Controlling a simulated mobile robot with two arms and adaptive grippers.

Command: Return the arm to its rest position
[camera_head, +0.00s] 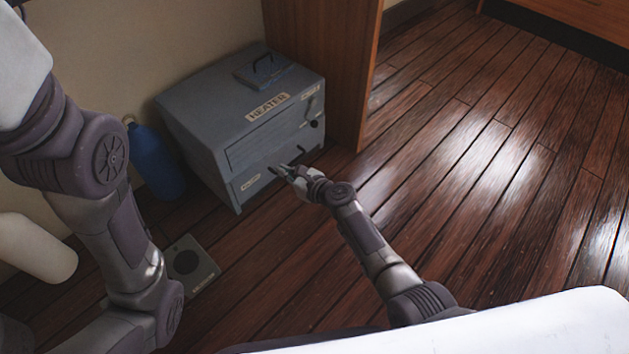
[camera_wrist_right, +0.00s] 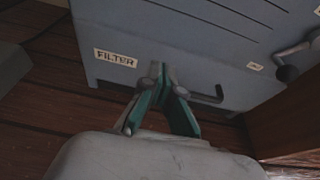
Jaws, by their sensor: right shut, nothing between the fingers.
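My right gripper (camera_head: 287,172) reaches out over the floor in front of a grey heater cabinet (camera_head: 190,112). In the right wrist view the right gripper (camera_wrist_right: 160,70) has its fingertips together with nothing between them. They are close to the lower front of the cabinet, near the FILTER label (camera_wrist_right: 115,58) and a dark handle (camera_wrist_right: 207,97). I cannot tell whether they touch it. The drawers look closed in the head view. My left arm (camera_head: 120,230) comes down at the left, but its gripper is not in view.
A blue bottle (camera_head: 155,162) stands left of the cabinet. A small floor plate (camera_head: 205,270) with a dark round spot lies in front. A wooden panel (camera_head: 335,60) stands right of the cabinet. The wooden floor (camera_head: 490,170) to the right is clear.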

